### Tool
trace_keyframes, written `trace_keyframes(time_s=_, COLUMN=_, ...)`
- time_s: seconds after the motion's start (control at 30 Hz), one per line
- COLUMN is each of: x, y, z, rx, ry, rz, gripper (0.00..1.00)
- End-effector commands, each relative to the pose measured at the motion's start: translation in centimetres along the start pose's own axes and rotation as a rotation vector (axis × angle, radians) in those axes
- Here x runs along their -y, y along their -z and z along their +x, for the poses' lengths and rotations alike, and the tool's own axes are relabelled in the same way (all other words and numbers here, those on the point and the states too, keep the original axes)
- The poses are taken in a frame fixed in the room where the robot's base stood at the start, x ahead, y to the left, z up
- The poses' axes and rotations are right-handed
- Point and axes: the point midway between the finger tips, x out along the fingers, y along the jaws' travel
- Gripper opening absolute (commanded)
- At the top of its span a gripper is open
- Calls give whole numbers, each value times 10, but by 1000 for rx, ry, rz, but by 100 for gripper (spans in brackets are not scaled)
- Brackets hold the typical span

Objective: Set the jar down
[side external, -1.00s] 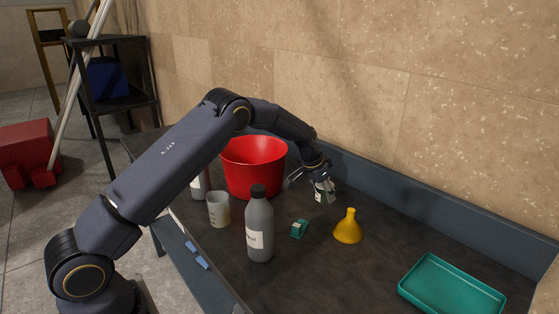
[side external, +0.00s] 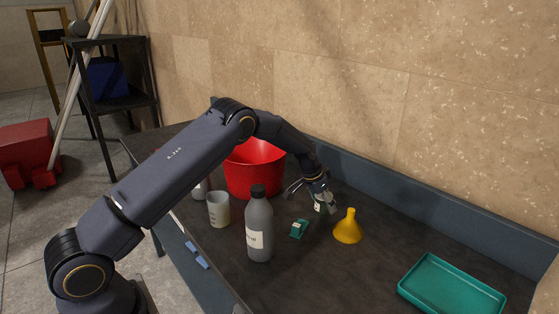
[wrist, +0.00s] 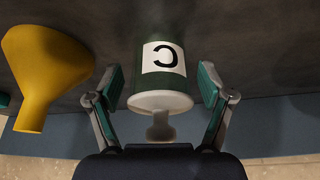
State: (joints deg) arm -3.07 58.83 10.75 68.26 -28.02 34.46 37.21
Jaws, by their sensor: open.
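The jar (wrist: 155,87) is dark green with a white label marked C and a white lid with a knob. In the wrist view it sits between the fingers, with a gap at each side. My gripper (wrist: 161,76) is open around it, not clamped on it. In the side external view the jar (side external: 320,208) is partly hidden by my gripper (side external: 324,199), at the counter's surface near the back wall; its base contact is too small to see clearly.
A yellow funnel (side external: 348,228) stands close to the right of the jar. A small green object (side external: 299,228), a grey bottle (side external: 259,225), a beaker (side external: 219,210) and a red tub (side external: 250,178) are to the left. A teal tray (side external: 450,287) lies front right, with clear counter before it.

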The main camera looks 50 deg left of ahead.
Motion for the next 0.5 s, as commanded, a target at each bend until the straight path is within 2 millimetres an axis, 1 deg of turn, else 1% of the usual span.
trace_keyframes(time_s=0.17, x=0, y=1, z=-1, rx=-1, ry=0, rz=0, gripper=80)
trace_keyframes(time_s=0.27, x=0, y=2, z=-8, rx=-2, ry=0, rz=0, gripper=80)
trace_keyframes(time_s=0.37, x=0, y=2, z=-25, rx=-3, ry=0, rz=-1, gripper=80)
trace_keyframes(time_s=0.5, x=0, y=3, z=-57, rx=-5, ry=1, rz=0, gripper=80)
